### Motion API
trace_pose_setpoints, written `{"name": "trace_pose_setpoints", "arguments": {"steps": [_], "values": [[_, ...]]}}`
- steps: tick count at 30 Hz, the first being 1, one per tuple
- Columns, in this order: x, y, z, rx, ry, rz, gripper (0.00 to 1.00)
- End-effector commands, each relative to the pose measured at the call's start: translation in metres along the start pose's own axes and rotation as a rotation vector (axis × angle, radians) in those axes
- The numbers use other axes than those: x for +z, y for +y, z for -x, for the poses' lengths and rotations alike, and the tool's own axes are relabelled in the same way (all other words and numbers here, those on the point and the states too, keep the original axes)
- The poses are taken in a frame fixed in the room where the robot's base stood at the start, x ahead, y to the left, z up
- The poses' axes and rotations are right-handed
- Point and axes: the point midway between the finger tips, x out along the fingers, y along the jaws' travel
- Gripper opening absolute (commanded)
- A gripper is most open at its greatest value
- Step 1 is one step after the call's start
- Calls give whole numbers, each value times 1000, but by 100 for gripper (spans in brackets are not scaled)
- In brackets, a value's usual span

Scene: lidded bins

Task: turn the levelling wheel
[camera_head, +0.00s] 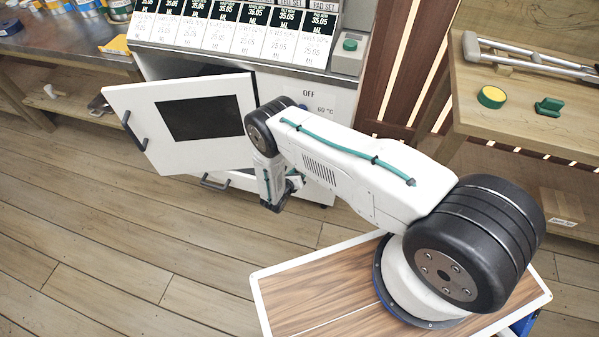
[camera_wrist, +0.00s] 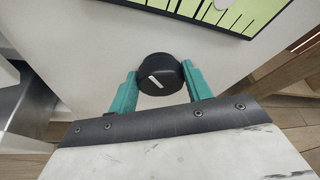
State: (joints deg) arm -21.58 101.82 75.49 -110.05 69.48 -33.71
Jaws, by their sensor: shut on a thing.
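A round black wheel (camera_wrist: 160,74) with a short white mark on its face stands out from a white panel in the wrist view. The mark is tilted, running from lower right to upper left. My gripper (camera_wrist: 160,84) has one teal finger on each side of the wheel and is shut on it. In the head view my gripper (camera_head: 287,190) is low at the front of the white cabinet (camera_head: 315,150). My arm and gripper hide the wheel there.
The cabinet's door (camera_head: 190,118) hangs open to the left of my arm. A wooden shelf (camera_head: 520,75) with a yellow-topped round item and a green item is at right. The floor at front left is clear.

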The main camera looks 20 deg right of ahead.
Motion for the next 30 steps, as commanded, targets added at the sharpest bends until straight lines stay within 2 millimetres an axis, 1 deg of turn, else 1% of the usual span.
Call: {"name": "trace_pose_setpoints", "arguments": {"steps": [9, 18, 24, 30], "values": [[-1, 5, 0, -113, -2, 274, 26], [-2, 8, 0, -212, -3, 513, 26], [-2, 9, -1, -260, -4, 631, 26], [-2, 10, -1, -290, -4, 704, 26]]}}
